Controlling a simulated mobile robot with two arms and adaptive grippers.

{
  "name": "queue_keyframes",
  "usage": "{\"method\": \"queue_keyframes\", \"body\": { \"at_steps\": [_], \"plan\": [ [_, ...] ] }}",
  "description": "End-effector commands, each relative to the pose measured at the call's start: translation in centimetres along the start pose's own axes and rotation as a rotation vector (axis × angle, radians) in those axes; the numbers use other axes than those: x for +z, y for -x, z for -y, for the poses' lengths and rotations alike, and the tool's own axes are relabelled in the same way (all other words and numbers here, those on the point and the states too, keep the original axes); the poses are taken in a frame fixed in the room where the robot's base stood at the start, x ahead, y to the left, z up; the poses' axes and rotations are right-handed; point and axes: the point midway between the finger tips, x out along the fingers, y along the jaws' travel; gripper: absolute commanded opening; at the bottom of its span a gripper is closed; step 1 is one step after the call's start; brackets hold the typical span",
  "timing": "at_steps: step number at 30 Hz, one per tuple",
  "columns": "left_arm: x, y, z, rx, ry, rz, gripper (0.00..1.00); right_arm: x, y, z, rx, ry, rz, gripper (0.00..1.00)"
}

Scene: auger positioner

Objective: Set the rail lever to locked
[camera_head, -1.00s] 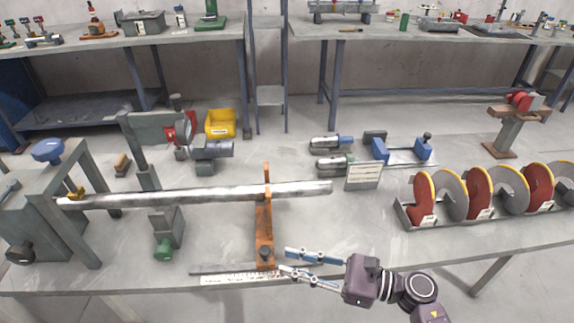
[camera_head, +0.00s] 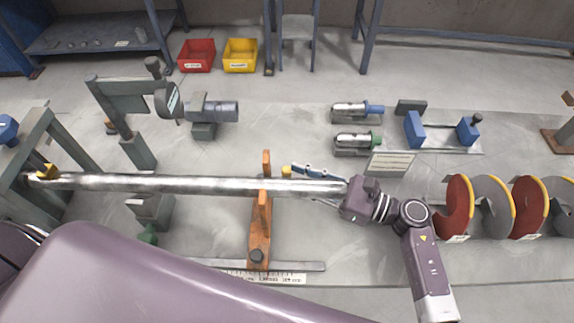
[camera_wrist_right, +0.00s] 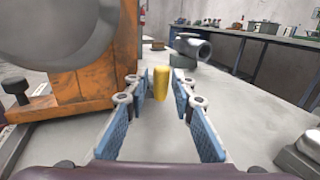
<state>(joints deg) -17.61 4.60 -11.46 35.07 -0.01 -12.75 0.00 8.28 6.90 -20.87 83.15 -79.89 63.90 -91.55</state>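A small yellow cylinder (camera_head: 286,171), which looks like the rail lever's grip, stands beside the orange rest (camera_head: 259,230), just behind the long steel shaft (camera_head: 150,183). It also shows upright in the right wrist view (camera_wrist_right: 160,84), between and slightly beyond the blue finger pads. My right gripper (camera_head: 302,169) is open around its line, with a visible gap on each side. The orange rest fills the left of the wrist view (camera_wrist_right: 75,60). The lever's base and its locked or unlocked marking cannot be made out. My left gripper is out of view.
The shaft runs across the bench close to my right gripper. A white sign (camera_head: 390,164) and red and grey auger flights (camera_head: 460,207) stand to the right. A scale strip (camera_head: 265,278) lies at the front. Clear bench lies behind the yellow cylinder.

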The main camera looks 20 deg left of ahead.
Motion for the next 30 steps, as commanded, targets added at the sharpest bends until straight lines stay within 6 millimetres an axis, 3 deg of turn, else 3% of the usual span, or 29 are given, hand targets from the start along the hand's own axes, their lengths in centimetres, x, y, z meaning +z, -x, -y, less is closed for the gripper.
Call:
{"method": "queue_keyframes", "body": {
  "at_steps": [7, 17, 24, 30],
  "plan": [
    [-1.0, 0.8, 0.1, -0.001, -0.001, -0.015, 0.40, 0.1, -3.0, 0.1, -0.001, 0.001, 0.001, 0.23],
    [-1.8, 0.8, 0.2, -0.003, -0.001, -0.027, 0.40, 0.0, -3.5, 0.1, -0.001, 0.002, -0.001, 0.23],
    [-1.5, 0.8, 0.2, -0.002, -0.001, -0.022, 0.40, 0.0, -3.5, 0.1, -0.001, 0.002, -0.001, 0.00],
    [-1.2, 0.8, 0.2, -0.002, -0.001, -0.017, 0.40, 0.0, -3.4, 0.1, -0.001, 0.002, -0.001, 0.00]
  ]
}}
